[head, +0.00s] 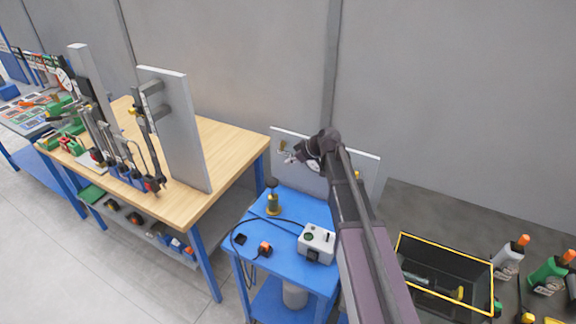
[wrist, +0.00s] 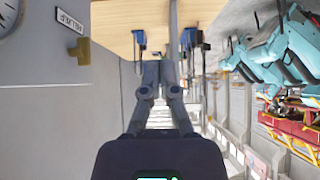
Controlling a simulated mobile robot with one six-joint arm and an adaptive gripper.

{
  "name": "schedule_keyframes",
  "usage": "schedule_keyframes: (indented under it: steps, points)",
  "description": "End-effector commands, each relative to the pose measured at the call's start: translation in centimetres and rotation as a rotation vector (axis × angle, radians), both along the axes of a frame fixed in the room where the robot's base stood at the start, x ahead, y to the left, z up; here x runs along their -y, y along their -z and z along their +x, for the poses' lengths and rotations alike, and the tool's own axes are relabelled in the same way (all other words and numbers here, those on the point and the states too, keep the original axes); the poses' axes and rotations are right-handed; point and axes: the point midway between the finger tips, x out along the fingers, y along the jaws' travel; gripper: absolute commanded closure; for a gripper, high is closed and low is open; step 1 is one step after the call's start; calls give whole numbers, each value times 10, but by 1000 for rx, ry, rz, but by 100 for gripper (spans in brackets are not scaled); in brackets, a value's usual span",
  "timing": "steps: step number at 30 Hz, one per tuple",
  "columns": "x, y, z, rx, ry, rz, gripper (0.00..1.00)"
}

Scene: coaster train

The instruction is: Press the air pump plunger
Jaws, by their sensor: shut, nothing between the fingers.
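The pump does not show clearly in the wrist view.
The pale panel (head: 365,165) behind the cart carries fittings; a round gauge (wrist: 8,14) and a small label (wrist: 69,21) show in the wrist view. A grey switch box (head: 317,243) and cables lie on the cart. A wooden workbench (head: 225,140) stands left, a dark crate (head: 445,258) right.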

Motion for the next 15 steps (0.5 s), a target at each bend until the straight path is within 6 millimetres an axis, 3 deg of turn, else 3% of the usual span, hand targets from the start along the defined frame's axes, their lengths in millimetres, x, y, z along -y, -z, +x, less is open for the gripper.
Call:
schedule_keyframes:
  steps: [15]
  points:
    - [-31, 40, 19, 0, -1, -1, 100]
